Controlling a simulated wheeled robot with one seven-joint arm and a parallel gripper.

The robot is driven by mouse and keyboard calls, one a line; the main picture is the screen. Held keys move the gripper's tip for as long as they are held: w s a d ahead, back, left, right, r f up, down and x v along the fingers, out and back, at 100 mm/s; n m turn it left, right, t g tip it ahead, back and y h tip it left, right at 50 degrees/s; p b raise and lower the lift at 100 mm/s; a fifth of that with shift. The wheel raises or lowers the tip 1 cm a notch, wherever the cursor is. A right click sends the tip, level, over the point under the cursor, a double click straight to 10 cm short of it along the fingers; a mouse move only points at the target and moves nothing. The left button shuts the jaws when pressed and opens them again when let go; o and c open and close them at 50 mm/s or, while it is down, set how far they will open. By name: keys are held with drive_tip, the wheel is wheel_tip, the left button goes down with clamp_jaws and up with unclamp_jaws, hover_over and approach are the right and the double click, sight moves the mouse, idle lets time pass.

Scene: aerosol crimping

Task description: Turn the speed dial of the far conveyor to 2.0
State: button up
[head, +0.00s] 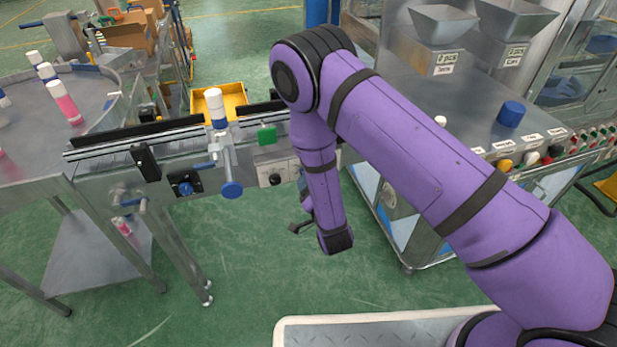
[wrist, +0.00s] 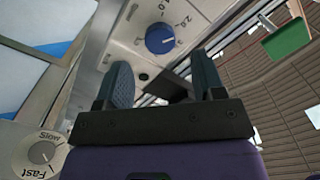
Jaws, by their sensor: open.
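A blue round dial (wrist: 160,38) sits on a pale metal panel (wrist: 118,52) in the wrist view. Scale marks, including 1.0 and 2.0, are printed along one side of it. I cannot read its pointer clearly. My gripper (wrist: 162,66) is open and empty, with its two dark fingers apart. The dial shows just beyond the fingertips, roughly between them; I cannot tell the remaining distance, and no contact shows. In the head view my gripper is mostly hidden behind my forearm, near the conveyor's right end (head: 262,160).
A Slow/Fast dial (wrist: 40,152) shows at lower left in the wrist view. A machine table (head: 470,110) stands to the right. Open green floor lies in front.

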drive_tip(key=v, duration=0.6)
drive_tip(key=shift+s, duration=0.2)
